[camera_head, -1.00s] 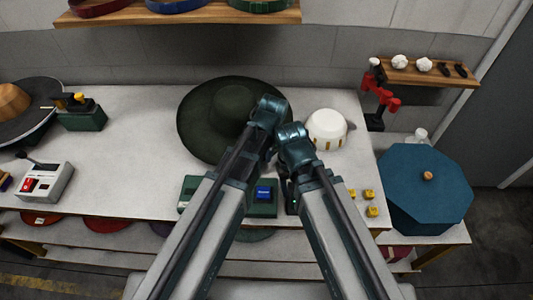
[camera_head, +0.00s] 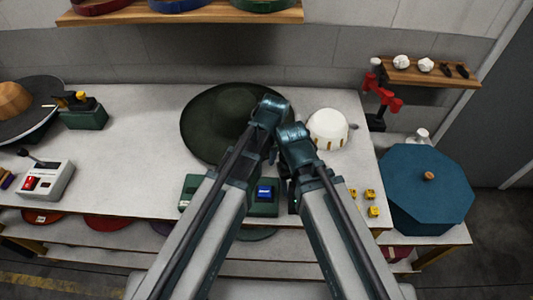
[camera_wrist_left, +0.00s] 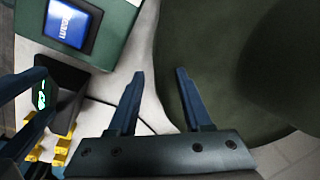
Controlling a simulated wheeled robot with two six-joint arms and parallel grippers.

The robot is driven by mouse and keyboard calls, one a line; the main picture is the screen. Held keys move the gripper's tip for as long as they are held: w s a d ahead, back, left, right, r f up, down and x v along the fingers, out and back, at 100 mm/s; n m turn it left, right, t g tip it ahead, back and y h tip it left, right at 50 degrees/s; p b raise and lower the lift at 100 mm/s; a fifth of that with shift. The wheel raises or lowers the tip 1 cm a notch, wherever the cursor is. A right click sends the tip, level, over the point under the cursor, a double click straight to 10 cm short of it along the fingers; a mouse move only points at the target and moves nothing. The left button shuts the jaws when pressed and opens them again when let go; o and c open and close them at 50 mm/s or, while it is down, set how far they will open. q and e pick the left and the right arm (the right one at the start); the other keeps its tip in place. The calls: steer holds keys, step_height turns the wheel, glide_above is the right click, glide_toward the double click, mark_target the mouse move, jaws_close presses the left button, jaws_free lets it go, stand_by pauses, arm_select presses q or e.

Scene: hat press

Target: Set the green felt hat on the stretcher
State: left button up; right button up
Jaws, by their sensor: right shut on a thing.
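The dark green felt hat (camera_head: 205,125) with its wide brim is at the back middle of the table, crown up. In the left wrist view its brim (camera_wrist_left: 225,75) fills the right side. My left gripper (camera_wrist_left: 160,75) is open and empty, with one finger over the brim's edge. The white dome-shaped stretcher (camera_head: 327,128) with yellow marks stands bare, right of the hat. My right gripper (camera_head: 292,190) is low in front of the hat, its jaws largely hidden. It is shut on a small black device with green lit characters (camera_wrist_left: 41,95).
A green box with a blue screen (camera_head: 263,202) is in front. Small yellow blocks (camera_head: 370,195) lie right of it. A blue octagonal lidded box (camera_head: 428,195) is at right. A grey unit (camera_head: 45,180) and a green press (camera_head: 84,115) are left; table between is clear.

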arm_select(q)
steer(key=shift+w+d+r+p, duration=0.1)
steer(key=shift+d+p, duration=0.05)
steer(key=shift+p, duration=0.35)
arm_select(e)
steer(key=shift+s+d+r, duration=0.1)
steer(key=shift+s+d, duration=0.1)
arm_select(q)
step_height(320, 180, up, 8)
steer(key=s+p, duration=0.1)
steer(key=p, duration=0.6)
steer(key=shift+d+p, duration=0.15)
steer(key=shift+p, duration=0.25)
arm_select(e)
step_height(320, 180, up, 8)
arm_select(q)
steer(key=shift+s, duration=0.1)
arm_select(e)
steer(key=shift+w, duration=0.1)
